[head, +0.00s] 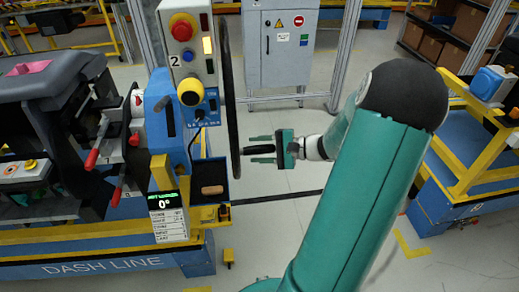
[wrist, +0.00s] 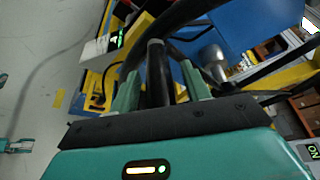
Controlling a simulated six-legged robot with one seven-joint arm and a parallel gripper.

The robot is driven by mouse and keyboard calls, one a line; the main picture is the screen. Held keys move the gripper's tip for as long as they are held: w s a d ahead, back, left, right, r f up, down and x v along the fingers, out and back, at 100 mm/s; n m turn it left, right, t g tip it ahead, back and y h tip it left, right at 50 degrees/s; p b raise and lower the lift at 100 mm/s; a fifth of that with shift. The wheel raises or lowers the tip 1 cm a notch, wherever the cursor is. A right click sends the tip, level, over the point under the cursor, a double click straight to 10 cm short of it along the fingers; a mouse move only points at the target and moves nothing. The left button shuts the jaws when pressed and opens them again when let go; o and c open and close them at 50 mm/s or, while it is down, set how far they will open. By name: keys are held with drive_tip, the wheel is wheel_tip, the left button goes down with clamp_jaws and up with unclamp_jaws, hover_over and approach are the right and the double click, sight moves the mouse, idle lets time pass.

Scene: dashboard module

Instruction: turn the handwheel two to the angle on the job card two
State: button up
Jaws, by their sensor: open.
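The black handwheel (head: 229,90) stands almost edge-on in the head view, beside the grey control box marked 2 (head: 187,58). Its dark handle (head: 258,151) sticks out to the right, low on the rim. My gripper (head: 262,150) is open with its green fingers on either side of the handle. In the wrist view the handle (wrist: 157,72) lies between the fingers, and the wheel rim (wrist: 185,14) curves beyond. I cannot tell whether a finger touches the handle. A display (head: 164,203) reads 0°; the job card (head: 169,226) hangs below it, its text too small to read.
A blue and yellow workbench (head: 110,262) fills the left, with red-tipped levers (head: 92,158) near the wheel. A grey cabinet (head: 283,50) stands behind. Another yellow and blue stand (head: 462,190) is at right. The floor between is mostly clear.

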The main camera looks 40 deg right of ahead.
clamp_jaws()
drive_tip(key=shift+r, duration=0.1)
